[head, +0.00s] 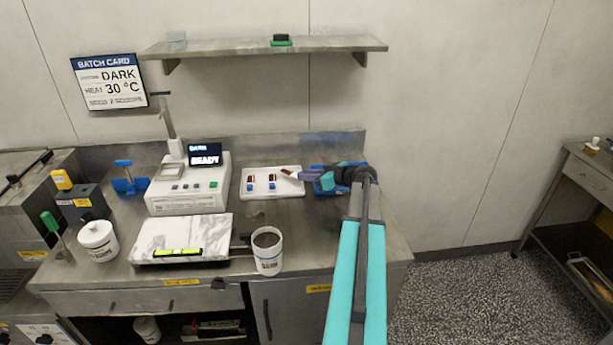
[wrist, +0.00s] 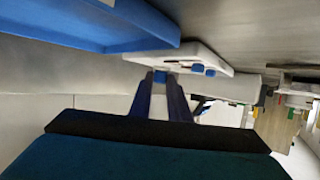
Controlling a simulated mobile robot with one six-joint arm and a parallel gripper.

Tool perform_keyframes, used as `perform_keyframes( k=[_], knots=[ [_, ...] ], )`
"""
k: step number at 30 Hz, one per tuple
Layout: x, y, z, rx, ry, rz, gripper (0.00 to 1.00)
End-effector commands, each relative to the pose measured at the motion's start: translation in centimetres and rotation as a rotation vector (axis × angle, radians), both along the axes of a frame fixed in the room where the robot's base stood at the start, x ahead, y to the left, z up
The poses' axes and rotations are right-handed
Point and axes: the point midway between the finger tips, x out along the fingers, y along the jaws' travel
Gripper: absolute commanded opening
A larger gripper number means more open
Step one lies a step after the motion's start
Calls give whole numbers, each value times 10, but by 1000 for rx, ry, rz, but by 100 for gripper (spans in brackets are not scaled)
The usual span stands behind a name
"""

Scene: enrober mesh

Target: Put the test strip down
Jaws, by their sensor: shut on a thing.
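My gripper (head: 302,175) reaches in from the right at the back of the steel bench. It is shut on the test strip (head: 288,173), a small pale piece with a brown end, in front of its fingertips. In the wrist view, a pale piece (wrist: 158,103) shows between the two dark blue fingers (wrist: 159,97). The strip is over or close to the right part of a white board (head: 248,192); I cannot tell whether it touches. The board carries two brown pieces with blue parts, one (head: 250,181) left of the other (head: 272,182).
A blue tray (head: 318,190) lies right of the board, partly behind my gripper. A white instrument (head: 187,198) with a READY screen stands left. In front are a marble slab (head: 190,232) with a level and a tub of dark contents (head: 267,258). A shelf (head: 220,49) hangs above.

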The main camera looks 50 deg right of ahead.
Motion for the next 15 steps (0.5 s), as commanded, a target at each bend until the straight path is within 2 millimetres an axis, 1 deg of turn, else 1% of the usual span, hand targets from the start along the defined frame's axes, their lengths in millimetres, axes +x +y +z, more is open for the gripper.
perform_keyframes(
  k=[6, 15],
  knots=[
    [0, 0, -8, -1, 0, 0, 0],
    [0, 0, -9, -1, 0, 0, 0]
  ],
)
